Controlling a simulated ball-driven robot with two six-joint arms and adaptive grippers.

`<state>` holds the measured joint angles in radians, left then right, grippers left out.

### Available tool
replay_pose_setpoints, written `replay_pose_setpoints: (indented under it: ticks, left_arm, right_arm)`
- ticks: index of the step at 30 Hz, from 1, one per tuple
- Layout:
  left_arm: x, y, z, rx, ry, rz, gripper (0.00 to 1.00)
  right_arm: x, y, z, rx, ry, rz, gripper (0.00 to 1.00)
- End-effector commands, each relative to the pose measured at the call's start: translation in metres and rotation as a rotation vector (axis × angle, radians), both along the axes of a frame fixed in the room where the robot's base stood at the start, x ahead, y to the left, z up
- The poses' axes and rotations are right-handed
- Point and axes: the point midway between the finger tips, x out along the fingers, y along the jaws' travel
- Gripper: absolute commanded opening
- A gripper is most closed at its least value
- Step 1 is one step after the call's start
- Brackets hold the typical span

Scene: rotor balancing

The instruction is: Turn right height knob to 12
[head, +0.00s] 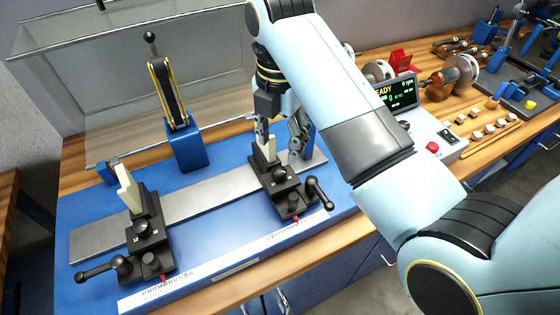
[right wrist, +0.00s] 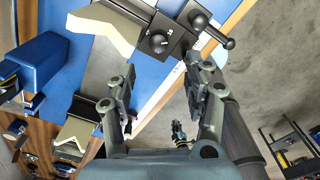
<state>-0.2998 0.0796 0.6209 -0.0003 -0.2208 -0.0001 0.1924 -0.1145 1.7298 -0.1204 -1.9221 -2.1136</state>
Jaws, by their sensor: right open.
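The right support carriage (head: 285,193) is a black block on a grey rail with a pale V-shaped piece on top. Its height knob (head: 280,172) is small, round and black. In the right wrist view this knob (right wrist: 158,42) shows a white mark, with small numbers beside it too small to read surely. My right gripper (head: 281,139) is over the carriage beside the pale V piece, fingers pointing down. In the right wrist view its fingers (right wrist: 158,72) are spread with nothing between them, and the knob is beyond the tips, apart from them. My left gripper is not in view.
A left carriage (head: 150,240) with its own knobs and lever stands on the same rail. The right carriage's ball-ended lever (head: 320,194) sticks out near the gripper. A blue post with a belt arm (head: 181,135) stands behind. A control box (head: 432,137) reads READY, 0 rpm.

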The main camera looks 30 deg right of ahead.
Motion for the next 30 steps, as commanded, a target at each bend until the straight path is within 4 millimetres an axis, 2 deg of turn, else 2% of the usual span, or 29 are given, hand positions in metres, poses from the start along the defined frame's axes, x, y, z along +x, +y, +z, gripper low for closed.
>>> replay_pose_setpoints:
  ticks: [12, 15, 19, 23, 26, 30]
  left_arm:
    - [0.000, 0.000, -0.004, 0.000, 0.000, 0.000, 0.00]
    - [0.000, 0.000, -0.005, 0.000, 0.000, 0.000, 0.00]
    - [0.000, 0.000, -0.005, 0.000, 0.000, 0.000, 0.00]
    - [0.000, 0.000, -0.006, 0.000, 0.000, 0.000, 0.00]
    - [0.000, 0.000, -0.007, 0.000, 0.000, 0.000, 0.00]
    - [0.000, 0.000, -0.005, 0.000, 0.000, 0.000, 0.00]
  right_arm:
    - [0.000, 0.000, 0.018, 0.000, -0.002, -1.168, 0.51]
    - [0.000, 0.000, 0.021, 0.001, -0.002, -1.392, 0.51]
    - [-0.001, 0.000, 0.024, 0.000, -0.001, -1.569, 0.51]
    - [-0.001, 0.000, 0.020, -0.002, 0.000, -1.631, 0.51]
    - [-0.001, 0.000, 0.008, -0.004, 0.002, -1.633, 0.51]
    - [-0.002, 0.000, -0.018, -0.005, 0.003, -1.631, 0.51]
